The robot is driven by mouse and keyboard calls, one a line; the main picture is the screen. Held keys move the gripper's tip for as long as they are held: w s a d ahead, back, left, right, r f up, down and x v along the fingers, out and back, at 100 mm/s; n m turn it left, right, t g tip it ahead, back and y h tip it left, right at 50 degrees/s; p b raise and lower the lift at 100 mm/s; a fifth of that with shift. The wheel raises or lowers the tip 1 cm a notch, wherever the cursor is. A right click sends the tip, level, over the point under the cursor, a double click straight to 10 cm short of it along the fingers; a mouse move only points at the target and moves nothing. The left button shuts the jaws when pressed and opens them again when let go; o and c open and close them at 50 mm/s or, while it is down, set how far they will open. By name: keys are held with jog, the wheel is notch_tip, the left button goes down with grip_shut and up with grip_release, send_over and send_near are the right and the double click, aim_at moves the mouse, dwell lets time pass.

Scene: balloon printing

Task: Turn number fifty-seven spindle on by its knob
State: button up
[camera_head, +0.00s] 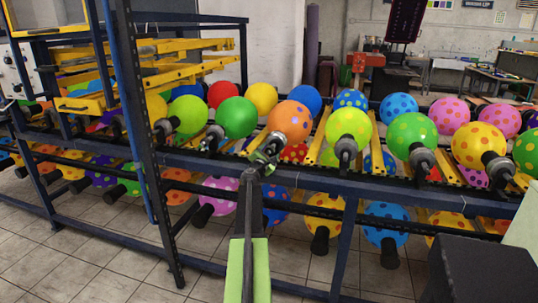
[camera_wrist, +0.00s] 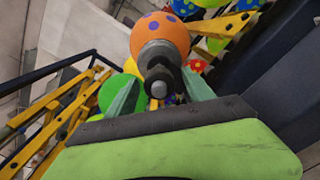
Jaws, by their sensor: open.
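My gripper (camera_head: 262,160) is at the front of the balloon rack, its arm reaching up from the bottom of the head view. It is in front of the orange balloon with purple dots (camera_head: 289,119). In the wrist view the green fingers of my gripper (camera_wrist: 161,82) stand apart. The dark spindle end with its round grey knob (camera_wrist: 158,88) shows between them, in line with the orange balloon (camera_wrist: 160,35). I cannot tell whether the fingers touch the knob. No spindle number is legible, so I cannot confirm that this is number fifty-seven.
A green balloon (camera_head: 236,117) and a yellow-green dotted balloon (camera_head: 349,128) sit on either side, with their own spindles. A dark blue rail (camera_head: 390,188) runs below the upper row. Bare tiled floor (camera_head: 90,255) lies in front.

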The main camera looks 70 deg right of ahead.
jog(key=s+a, duration=0.1)
jog(key=a, duration=1.6)
